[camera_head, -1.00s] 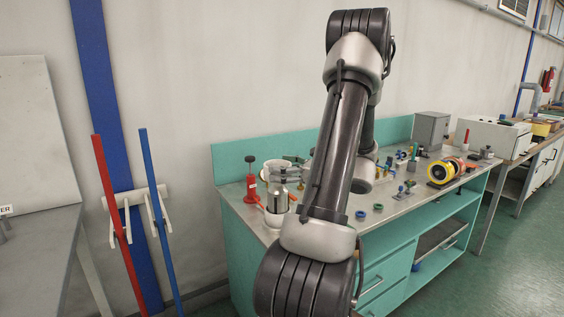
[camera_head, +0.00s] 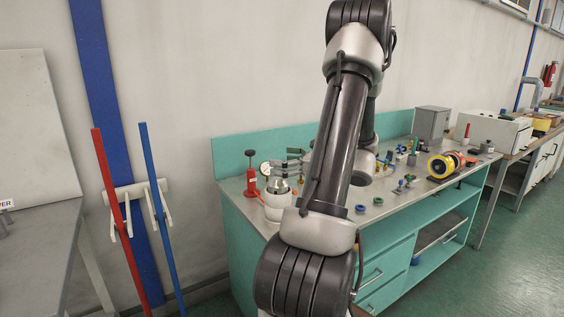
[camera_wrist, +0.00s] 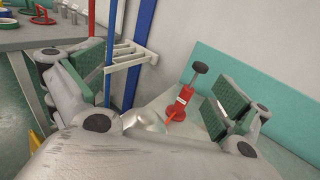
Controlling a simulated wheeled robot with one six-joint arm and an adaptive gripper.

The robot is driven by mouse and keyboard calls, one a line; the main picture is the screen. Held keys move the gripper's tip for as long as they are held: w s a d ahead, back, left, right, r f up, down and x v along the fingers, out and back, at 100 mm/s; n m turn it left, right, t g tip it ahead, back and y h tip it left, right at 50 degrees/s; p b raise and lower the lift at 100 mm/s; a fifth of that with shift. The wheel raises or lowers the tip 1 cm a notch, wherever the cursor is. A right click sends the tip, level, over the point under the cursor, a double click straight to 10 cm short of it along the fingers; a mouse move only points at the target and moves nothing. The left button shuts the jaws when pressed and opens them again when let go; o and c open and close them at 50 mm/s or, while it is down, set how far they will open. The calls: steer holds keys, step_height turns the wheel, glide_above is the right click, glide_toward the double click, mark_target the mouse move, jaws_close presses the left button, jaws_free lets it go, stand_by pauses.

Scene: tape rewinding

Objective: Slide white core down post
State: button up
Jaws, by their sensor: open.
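A white rounded piece (camera_head: 278,205), which looks like the white core, is at the near left end of the bench. A silver part (camera_head: 280,184) stands directly above it; I cannot tell whether this is the post or part of my gripper. My gripper (camera_wrist: 150,95) is open in the wrist view, its green-padded fingers spread wide. A pale rounded shape (camera_wrist: 145,122) shows low between them, mostly hidden by my gripper body. I cannot tell whether it is the core. No post is clearly visible in the wrist view.
A red stand with a black knob (camera_head: 251,182) is close by on the bench; it also shows in the wrist view (camera_wrist: 180,104). Blue and green rings (camera_head: 361,208) and a yellow reel (camera_head: 440,166) lie to the right. A teal backboard (camera_head: 232,158) edges the bench.

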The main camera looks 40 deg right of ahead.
steer(key=shift+s, duration=0.1)
steer(key=v, duration=1.1)
steer(key=shift+s+d, duration=0.15)
steer(key=shift+s, duration=0.2)
stand_by(0.4)
